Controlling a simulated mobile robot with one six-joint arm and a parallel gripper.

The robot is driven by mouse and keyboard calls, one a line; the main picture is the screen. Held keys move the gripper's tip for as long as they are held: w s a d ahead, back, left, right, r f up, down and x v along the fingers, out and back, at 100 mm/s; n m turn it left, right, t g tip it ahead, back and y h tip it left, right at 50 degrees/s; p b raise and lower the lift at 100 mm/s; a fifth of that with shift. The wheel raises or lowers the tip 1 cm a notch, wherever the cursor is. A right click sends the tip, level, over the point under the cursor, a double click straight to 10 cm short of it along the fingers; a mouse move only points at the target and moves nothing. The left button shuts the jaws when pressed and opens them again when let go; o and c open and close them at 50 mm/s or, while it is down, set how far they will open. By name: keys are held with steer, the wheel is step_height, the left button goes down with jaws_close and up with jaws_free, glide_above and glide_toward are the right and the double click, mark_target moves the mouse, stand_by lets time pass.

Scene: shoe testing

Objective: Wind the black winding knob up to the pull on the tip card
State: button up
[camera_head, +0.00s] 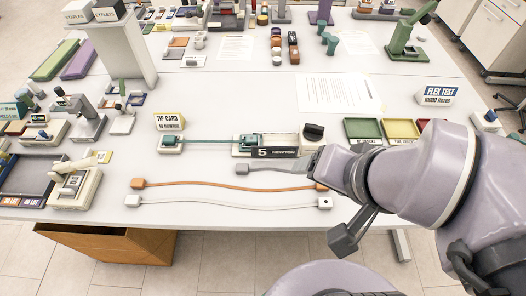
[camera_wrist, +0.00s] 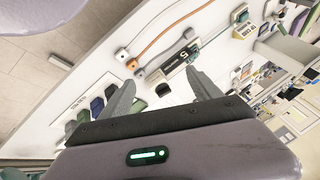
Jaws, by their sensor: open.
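The black winding knob (camera_head: 313,131) sits at the right end of the pull tester (camera_head: 240,152), whose black label reads "5 NEWTON". In the wrist view the knob (camera_wrist: 163,89) shows between and beyond my fingers. The tip card (camera_head: 170,121), yellow and white, stands at the tester's left beside a small clamp. A thin teal strip runs from there to the teal carriage (camera_head: 250,141). My gripper (camera_head: 322,158) is in front of the knob in the head view, partly hidden by my arm. In the wrist view my gripper (camera_wrist: 163,85) is open and empty, its fingers apart from the knob.
An orange cable (camera_head: 230,184) and a white cable (camera_head: 230,204) lie in front of the tester. Green, yellow and red trays (camera_head: 400,129) stand close at the right. The flex test sign (camera_head: 437,96) stands behind them. The table behind the tester is mostly clear.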

steer(key=w+r+g+p, duration=0.1)
steer(key=w+r, duration=0.3)
steer(key=n+g+h+p, duration=0.1)
steer(key=g+h+p, duration=0.15)
steer(key=g, duration=0.25)
glide_above(315, 126)
steer(key=f, duration=0.1)
steer(key=shift+y, duration=0.25)
step_height(315, 126, down, 18)
steer(key=b, duration=0.6)
steer(key=shift+r+b, duration=0.2)
steer(key=shift+b, duration=0.2)
steer(key=c, duration=1.4)
steer(key=m, duration=0.3)
steer(key=shift+p, duration=0.4)
